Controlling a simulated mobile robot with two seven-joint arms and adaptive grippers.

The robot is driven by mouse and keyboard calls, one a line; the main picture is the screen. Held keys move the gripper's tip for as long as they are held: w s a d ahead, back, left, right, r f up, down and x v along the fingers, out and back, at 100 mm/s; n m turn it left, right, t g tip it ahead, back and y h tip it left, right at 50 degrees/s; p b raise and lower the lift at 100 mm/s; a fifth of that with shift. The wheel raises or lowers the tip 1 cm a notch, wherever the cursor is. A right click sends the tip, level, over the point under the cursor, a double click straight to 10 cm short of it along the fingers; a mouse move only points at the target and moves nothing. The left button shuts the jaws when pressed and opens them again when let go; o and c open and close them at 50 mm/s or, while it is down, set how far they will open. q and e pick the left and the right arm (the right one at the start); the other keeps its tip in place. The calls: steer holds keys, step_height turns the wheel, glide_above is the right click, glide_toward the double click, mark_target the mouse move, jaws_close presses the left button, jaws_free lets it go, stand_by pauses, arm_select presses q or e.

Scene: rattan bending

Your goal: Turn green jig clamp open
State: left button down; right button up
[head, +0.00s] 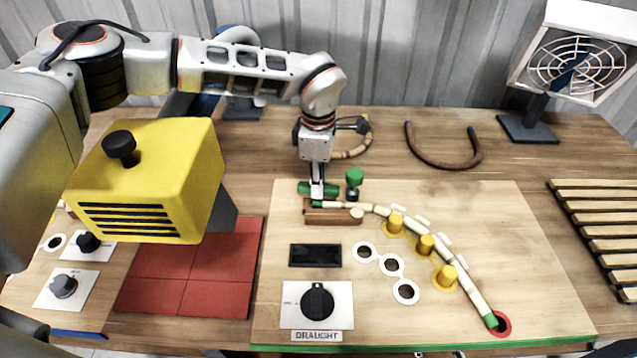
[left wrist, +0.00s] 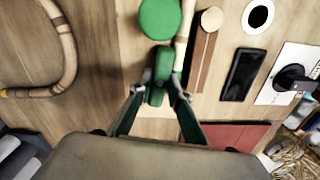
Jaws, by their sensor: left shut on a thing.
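The green jig clamp shows as a green bar (head: 305,188) with a round green knob (head: 355,177) beside it, at the upper left of the jig board (head: 540,300). In the left wrist view, the clamp's green bar (left wrist: 158,70) lies between my fingers, next to the knob (left wrist: 160,18). My left gripper (head: 318,194) points down and is shut on the bar; its fingertips (left wrist: 160,90) are on both sides of it. The gripper hides part of the clamp. The pale rattan (head: 470,288) starts by the clamp and curves to a red ring (head: 503,324). My right gripper is not in view.
Yellow pegs (head: 425,245) line the rattan's curve. A brown block (head: 330,217) lies just in front of the clamp. A draught knob (head: 317,300) is near the front edge. A yellow box (head: 150,175) stands left, a fan (head: 575,65) back right, a slatted rack (head: 605,225) right.

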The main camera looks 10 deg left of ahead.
arm_select(q)
steer(key=shift+n, duration=0.9)
steer(key=c, duration=1.9)
jaws_free()
steer(key=shift+r, duration=0.1)
step_height(320, 180, up, 12)
